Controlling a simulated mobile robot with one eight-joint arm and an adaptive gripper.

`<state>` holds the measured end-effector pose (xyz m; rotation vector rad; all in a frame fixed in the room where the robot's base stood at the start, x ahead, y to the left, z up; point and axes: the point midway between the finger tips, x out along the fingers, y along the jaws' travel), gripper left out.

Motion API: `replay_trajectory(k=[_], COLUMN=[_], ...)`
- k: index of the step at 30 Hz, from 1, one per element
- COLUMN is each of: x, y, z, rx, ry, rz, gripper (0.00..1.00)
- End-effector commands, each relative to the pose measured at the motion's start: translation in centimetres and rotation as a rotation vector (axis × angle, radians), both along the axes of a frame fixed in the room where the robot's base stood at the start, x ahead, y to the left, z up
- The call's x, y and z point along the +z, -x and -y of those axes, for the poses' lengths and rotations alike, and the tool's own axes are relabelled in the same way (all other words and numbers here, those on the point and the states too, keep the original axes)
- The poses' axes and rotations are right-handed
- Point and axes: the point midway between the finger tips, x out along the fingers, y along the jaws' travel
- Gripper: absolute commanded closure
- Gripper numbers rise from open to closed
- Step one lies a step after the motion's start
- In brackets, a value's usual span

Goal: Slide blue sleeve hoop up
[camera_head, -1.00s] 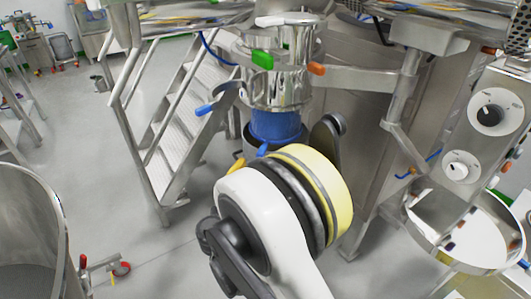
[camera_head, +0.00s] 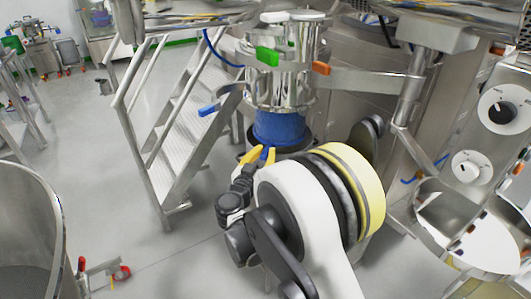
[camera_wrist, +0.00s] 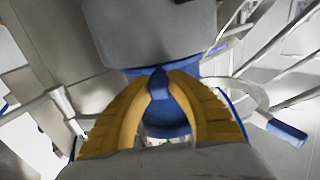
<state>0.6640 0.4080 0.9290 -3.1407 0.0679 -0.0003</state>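The blue sleeve (camera_head: 280,128) hangs below a polished steel outlet (camera_head: 284,82), with a dark band around its lower end. A small blue tab, which seems to belong to the sleeve hoop (camera_head: 268,153), sticks out at the front of that lower end. The tab also shows in the wrist view (camera_wrist: 158,84). My gripper (camera_head: 260,155) has yellow fingers, and they reach the tab from the near side. In the wrist view, its fingertips (camera_wrist: 160,78) come together on both sides of the tab and look closed on it. The rest of the hoop is partly hidden.
A steel stair (camera_head: 180,125) stands left of the outlet. Blue (camera_head: 209,110), green (camera_head: 266,56) and orange (camera_head: 321,68) handles stick out around the outlet. A control panel (camera_head: 497,125) with dials is at right. An open steel vessel (camera_head: 30,190) is at lower left.

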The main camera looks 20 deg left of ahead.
Motion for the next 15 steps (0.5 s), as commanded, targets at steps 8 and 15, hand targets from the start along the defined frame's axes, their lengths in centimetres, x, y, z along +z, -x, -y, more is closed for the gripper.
replay_trajectory(k=[8,15], x=[0.4,6.2], y=[0.0,0.0], z=[0.0,0.0], rx=[0.000,0.000], ry=[0.000,0.001], rz=[0.001,0.001], gripper=[1.00,1.00])
